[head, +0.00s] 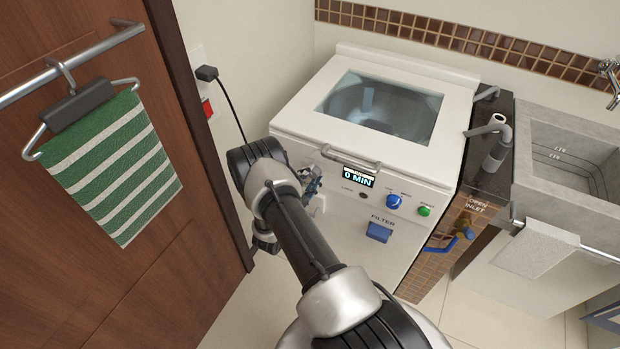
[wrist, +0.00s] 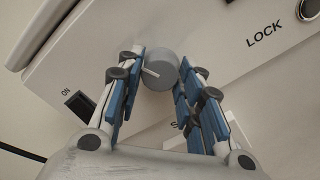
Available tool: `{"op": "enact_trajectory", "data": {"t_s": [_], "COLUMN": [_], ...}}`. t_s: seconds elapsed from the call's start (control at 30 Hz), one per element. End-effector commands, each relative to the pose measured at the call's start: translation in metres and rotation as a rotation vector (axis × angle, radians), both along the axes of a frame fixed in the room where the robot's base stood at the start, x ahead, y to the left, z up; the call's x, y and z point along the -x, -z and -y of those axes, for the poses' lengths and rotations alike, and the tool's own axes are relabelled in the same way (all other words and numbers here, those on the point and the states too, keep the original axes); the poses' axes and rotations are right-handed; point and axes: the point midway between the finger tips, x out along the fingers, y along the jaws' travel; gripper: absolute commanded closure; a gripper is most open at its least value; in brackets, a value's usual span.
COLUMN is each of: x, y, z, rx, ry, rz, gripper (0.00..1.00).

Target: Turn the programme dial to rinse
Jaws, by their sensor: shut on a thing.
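A grey round dial (wrist: 160,70) with a white pointer mark sits on the washing machine's white front panel. In the wrist view the mark lies on the dial's left part, pointing up and left. My gripper (wrist: 161,64) is shut on the dial, with blue-padded fingers on either side of it. A label starting with "S" shows below the dial, the rest hidden by the right finger. No "rinse" label is readable. In the head view my gripper (head: 314,184) is at the left of the panel, and my arm hides the dial.
The washing machine (head: 300,122) has a display (head: 358,176) reading "0 MIN", a blue knob (head: 394,201), a green button (head: 424,211) and a filter flap (head: 379,232). An ON switch (wrist: 80,103) is left of the dial. A towel (head: 112,170) hangs at left.

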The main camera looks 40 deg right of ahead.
Motion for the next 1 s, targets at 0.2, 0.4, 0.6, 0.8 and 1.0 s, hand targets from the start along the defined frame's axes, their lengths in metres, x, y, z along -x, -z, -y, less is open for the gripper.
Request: {"op": "enact_trajectory", "data": {"t_s": [0.2,0.4,0.6,0.8,1.0], "x": [0.0,0.0,0.0,0.001,0.012], "y": [0.0,0.0,0.0,0.0,0.001], "z": [0.0,0.0,0.0,-0.005,-0.035], "rx": [-0.001,0.0,0.0,0.0,0.0], "ry": [0.0,-0.001,0.0,-0.002,-0.007], "rz": [-0.001,-0.001,-0.001,-0.002,-0.004], "gripper": [0.6,0.46,0.45,0.45,0.45]}}
